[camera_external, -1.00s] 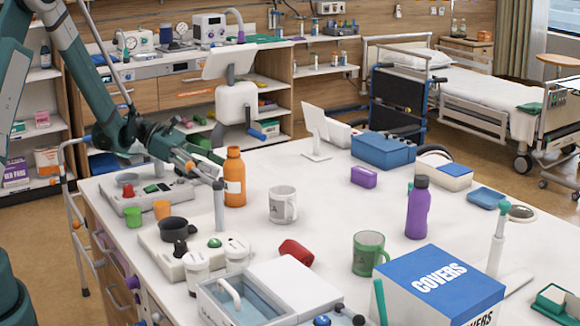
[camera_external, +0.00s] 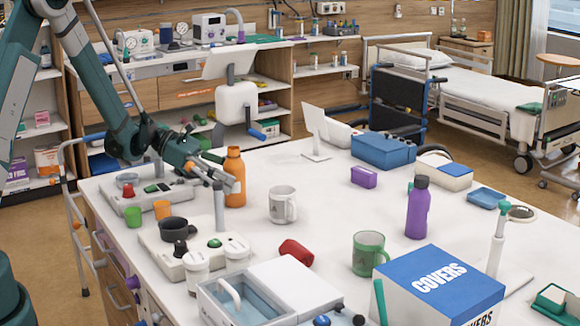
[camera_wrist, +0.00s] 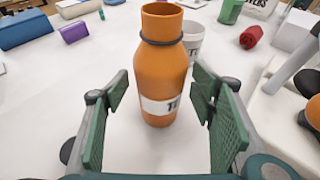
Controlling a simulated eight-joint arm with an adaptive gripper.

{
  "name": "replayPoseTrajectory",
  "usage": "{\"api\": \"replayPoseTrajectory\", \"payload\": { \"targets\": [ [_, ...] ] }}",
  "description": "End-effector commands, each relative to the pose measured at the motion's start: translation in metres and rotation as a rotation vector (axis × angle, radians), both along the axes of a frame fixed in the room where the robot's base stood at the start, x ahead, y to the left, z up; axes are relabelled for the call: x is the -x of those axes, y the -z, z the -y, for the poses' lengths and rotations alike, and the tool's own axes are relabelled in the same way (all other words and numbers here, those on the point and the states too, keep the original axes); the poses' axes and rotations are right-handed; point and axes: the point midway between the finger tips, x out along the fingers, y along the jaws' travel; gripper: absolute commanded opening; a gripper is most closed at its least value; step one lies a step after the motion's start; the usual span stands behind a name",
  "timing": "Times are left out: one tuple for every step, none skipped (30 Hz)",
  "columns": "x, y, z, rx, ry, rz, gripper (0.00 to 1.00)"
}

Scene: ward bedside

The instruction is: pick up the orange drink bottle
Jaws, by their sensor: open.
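The orange drink bottle (camera_external: 235,178) stands upright on the white table, with a dark ring at its neck and a white label. In the wrist view the bottle (camera_wrist: 160,75) is centred ahead, and its lower part lies between the two green finger pads. My gripper (camera_external: 230,181) is at the bottle's side in the external view and partly covers it. In the wrist view my gripper (camera_wrist: 163,118) is open, with white table visible between each pad and the bottle. I see no contact.
A white mug (camera_external: 282,204) stands just right of the bottle and also shows behind it in the wrist view (camera_wrist: 192,42). A grey upright post (camera_external: 219,206) stands close in front. A red object (camera_external: 297,251) lies nearer.

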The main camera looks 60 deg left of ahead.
Motion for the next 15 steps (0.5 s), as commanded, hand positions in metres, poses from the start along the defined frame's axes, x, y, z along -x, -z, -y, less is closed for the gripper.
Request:
{"api": "replayPoseTrajectory", "payload": {
  "targets": [
    [-0.0037,0.0030,0.0044,0.000,0.001,0.000,0.56],
    [-0.0054,0.0040,0.0060,0.000,0.001,0.000,0.56],
    [-0.0072,0.0051,0.0081,-0.001,0.000,0.001,0.56],
    [-0.0084,0.0057,0.0094,-0.001,0.000,0.001,0.56],
    [-0.0093,0.0062,0.0104,0.000,0.000,0.000,0.56],
    [-0.0102,0.0067,0.0116,0.000,0.000,0.000,0.56],
    [-0.0106,0.0069,0.0121,0.000,0.000,0.000,0.56],
    [-0.0108,0.0069,0.0125,0.000,0.000,0.000,0.56],
    [-0.0110,0.0069,0.0126,0.000,0.000,0.000,0.56],
    [-0.0110,0.0069,0.0126,0.000,0.000,0.000,0.56],
    [-0.0110,0.0068,0.0125,0.000,0.000,0.000,0.56],
    [-0.0110,0.0068,0.0124,0.000,0.000,0.000,0.56],
    [-0.0110,0.0068,0.0124,0.000,0.000,0.000,0.56],
    [-0.0110,0.0068,0.0124,0.000,0.000,0.000,0.56],
    [-0.0109,0.0067,0.0124,0.000,0.000,0.000,0.56]
  ]
}}
